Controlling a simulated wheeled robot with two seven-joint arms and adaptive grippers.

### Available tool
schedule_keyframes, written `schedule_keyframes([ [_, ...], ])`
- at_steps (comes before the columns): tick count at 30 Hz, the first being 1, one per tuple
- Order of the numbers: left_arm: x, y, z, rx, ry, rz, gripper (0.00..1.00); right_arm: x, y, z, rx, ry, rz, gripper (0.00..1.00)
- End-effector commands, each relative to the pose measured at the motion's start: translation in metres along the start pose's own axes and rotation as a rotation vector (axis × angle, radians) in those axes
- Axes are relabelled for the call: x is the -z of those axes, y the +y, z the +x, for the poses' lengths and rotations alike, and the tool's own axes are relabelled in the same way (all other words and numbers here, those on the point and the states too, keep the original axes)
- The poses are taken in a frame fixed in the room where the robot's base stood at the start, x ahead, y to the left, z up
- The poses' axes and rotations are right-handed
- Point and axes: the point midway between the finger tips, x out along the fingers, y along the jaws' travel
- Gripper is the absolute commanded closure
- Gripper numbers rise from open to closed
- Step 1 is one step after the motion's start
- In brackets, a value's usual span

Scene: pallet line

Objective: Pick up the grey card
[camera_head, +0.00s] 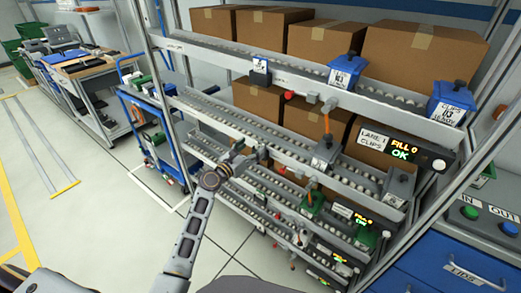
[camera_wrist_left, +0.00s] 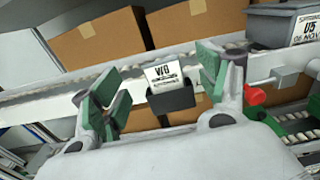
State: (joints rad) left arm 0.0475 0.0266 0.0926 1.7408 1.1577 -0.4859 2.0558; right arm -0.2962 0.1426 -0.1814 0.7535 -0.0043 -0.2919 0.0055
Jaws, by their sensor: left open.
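The card (camera_wrist_left: 163,73), pale and marked "W8", stands in a dark holder (camera_wrist_left: 172,100) on a rack rail in the left wrist view. My left gripper (camera_wrist_left: 158,78) is open, with its green-padded fingers either side of the card in that view. No contact with the card shows, and the remaining gap is hard to judge. In the head view my left gripper (camera_head: 250,156) is at the middle rail of the rack, and the card cannot be made out there. My right gripper is not in view.
A red knob (camera_wrist_left: 255,95) and a grey bin (camera_wrist_left: 287,24) marked "U5" are right of the card. Cardboard boxes (camera_wrist_left: 98,45) stand behind the rail. Open floor (camera_head: 75,190) lies left of the rack.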

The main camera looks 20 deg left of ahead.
Motion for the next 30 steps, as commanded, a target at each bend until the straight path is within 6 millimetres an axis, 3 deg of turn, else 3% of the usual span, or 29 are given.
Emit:
schedule_keyframes([
  [14, 0.001, 0.0, 0.003, 0.001, 0.0, 0.0, 0.25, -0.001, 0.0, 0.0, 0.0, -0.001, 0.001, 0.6],
  [30, 0.005, 0.001, 0.043, 0.001, 0.0, 0.0, 0.25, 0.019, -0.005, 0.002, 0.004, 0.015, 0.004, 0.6],
])
